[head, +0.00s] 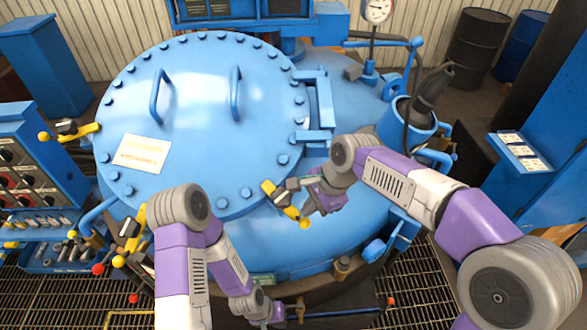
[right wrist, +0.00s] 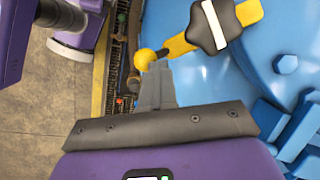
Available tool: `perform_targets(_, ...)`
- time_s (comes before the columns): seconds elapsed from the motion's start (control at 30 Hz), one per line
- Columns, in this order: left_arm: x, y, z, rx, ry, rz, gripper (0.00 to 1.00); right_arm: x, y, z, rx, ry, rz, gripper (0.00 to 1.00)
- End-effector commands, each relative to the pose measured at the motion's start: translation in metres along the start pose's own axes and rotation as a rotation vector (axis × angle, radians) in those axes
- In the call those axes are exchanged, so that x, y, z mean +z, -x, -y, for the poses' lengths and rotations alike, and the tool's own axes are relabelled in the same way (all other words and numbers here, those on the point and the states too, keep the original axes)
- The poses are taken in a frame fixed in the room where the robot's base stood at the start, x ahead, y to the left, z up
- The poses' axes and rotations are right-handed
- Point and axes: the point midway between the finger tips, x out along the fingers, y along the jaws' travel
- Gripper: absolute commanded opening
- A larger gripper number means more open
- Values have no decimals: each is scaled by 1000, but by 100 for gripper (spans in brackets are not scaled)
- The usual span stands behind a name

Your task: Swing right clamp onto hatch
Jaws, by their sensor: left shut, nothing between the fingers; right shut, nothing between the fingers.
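The hatch (head: 205,75) is a large round blue lid with a bolted rim, lying closed on the blue furnace in the head view. The right clamp (head: 272,189) is a yellow bar with a dark pad and a yellow ball knob, at the hatch's lower right rim. In the right wrist view the clamp (right wrist: 180,46) is at the top. My right gripper (head: 311,209) is shut and empty, its tips close beside the knob; in the right wrist view its tips (right wrist: 155,72) overlap the knob's lower edge, contact unclear. My left gripper (head: 272,318) is shut and empty, low and partly cut off.
Two more yellow clamps sit at the hatch's left (head: 84,131) and lower left (head: 134,243). A hinge block (head: 318,105) stands at the hatch's right edge. A control box (head: 25,165) is at the left. A dark tool stands in a blue holder (head: 405,120) at the right.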

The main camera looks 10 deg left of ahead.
Motion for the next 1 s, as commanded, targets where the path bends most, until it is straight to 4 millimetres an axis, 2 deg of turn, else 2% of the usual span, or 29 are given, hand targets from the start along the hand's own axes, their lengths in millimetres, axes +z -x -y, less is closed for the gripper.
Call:
perform_targets(0.17, 0, 9, -3, 0, 0, 0, 0, -6, 3, 1, 13, -5, -4, 0)
perform_targets(0.43, 2, 42, -16, 0, 0, 0, 0, -14, 27, 21, 4, -10, -5, 0)
perform_targets(0.5, 1, 35, -13, 0, -1, -1, 0, -14, 44, 21, -7, -7, -7, 0)
perform_targets(0.7, 2, 34, -13, 0, 0, 0, 0, -14, 88, 22, -5, -9, -5, 0)
perform_targets(0.83, 2, 35, -13, 0, 0, 0, 0, -13, 108, 23, -4, -8, -4, 0)
perform_targets(1.0, 2, 35, -13, 0, 0, 0, 0, -13, 121, 22, -2, -8, -4, 0)
